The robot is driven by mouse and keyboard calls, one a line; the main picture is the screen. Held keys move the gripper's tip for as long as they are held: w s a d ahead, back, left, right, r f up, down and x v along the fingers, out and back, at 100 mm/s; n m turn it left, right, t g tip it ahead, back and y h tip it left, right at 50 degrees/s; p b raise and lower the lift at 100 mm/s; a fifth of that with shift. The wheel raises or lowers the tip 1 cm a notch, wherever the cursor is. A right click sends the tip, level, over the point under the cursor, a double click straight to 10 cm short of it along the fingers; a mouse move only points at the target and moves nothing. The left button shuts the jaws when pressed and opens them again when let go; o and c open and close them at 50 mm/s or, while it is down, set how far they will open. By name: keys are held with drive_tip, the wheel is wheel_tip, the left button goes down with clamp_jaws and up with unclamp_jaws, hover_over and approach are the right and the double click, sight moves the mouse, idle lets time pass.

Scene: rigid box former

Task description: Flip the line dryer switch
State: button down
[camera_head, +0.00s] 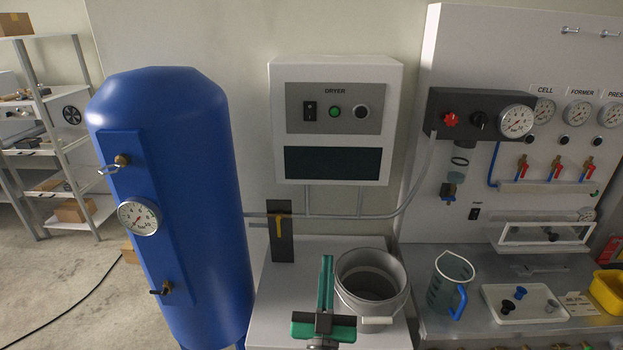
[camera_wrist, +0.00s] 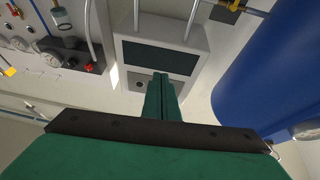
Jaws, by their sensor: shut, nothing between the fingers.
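The dryer (camera_head: 338,120) is a white wall box labelled DRYER with a grey panel and a dark window below it. Its black rocker switch (camera_head: 310,110) is at the left of the panel, beside a green button and a dark knob. My green gripper (camera_head: 327,262) is low in front of the dryer, below and apart from it, with its fingers together and empty. In the wrist view the dryer (camera_wrist: 160,57) appears upside down, and my gripper fingers (camera_wrist: 160,80) overlap its panel edge. The switch is not clearly visible there, probably hidden behind the fingers.
A blue tank (camera_head: 180,200) with a gauge stands left of the dryer. A grey bucket (camera_head: 372,285) stands on the white bench beside my gripper. A regulator block (camera_head: 480,115) and a jug (camera_head: 450,282) are at the right. The space before the dryer is clear.

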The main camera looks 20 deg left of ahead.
drive_tip(key=w+a+r+t+y, duration=0.1)
drive_tip(key=w+a+r, duration=0.1)
drive_tip(key=r, duration=0.8)
drive_tip(key=w+a+r+t, duration=0.1)
drive_tip(key=w+a+r, duration=0.2)
drive_tip(key=r, duration=0.7)
drive_tip(key=shift+w+a+y, duration=0.3)
drive_tip(key=shift+a+y, duration=0.1)
drive_tip(key=shift+a, duration=0.4)
drive_tip(key=shift+w, duration=0.1)
approach(311, 114)
wheel_tip(311, 114, up, 4)
drive_tip(key=shift+w+a+f, duration=0.15)
drive_tip(key=shift+w+a, duration=0.1)
drive_tip(key=shift+w, duration=0.4)
drive_tip(key=shift+w+a+f, duration=0.15)
drive_tip(key=shift+w+a, duration=0.05)
drive_tip(key=shift+w, duration=0.5)
drive_tip(key=shift+w+a+f, duration=0.15)
drive_tip(key=shift+w+a, duration=0.1)
drive_tip(key=shift+w, duration=0.4)
drive_tip(key=shift+w, duration=0.1)
